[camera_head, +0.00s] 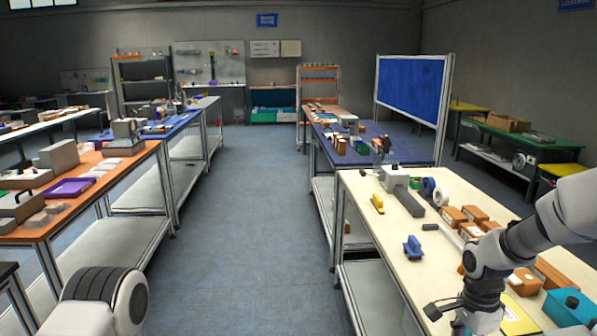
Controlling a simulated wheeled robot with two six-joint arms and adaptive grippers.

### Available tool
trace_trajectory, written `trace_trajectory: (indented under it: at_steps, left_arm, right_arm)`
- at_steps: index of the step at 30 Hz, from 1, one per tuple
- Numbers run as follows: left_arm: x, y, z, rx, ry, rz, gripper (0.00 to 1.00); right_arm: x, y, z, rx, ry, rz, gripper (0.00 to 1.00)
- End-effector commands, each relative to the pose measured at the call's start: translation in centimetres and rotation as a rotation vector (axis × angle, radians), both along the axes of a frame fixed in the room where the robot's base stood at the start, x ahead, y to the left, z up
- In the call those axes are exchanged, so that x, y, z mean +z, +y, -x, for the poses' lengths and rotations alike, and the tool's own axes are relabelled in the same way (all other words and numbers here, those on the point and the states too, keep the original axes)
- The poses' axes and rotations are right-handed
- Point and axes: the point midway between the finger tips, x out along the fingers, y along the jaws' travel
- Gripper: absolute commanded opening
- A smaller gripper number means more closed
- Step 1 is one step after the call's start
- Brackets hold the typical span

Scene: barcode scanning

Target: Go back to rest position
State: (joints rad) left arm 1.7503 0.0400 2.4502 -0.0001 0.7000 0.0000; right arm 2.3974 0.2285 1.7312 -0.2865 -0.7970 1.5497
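My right arm comes in from the right over the cream-topped table (362,188). Its gripper (446,318) hangs low over the table's near part, with its dark fingers apart. I see nothing held between them. Of my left arm, only a grey and dark rounded link (104,295) shows at the lower left. My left gripper is out of view.
The cream table holds a blue tool (412,246), a yellow tool (377,204), several brown boxes (453,216), a tape roll (441,196) and a teal box (568,306). An orange table (92,190) stands left. The floor aisle (250,220) between is clear.

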Motion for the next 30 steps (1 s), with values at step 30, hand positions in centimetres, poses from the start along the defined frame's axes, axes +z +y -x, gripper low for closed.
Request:
trace_trajectory:
  at_steps: [30]
  left_arm:
    - [0.0,0.0,0.0,0.0,0.0,0.0,0.0]
  right_arm:
    - [-24.7,8.0,27.0,1.347,-0.075,-0.12,0.76]
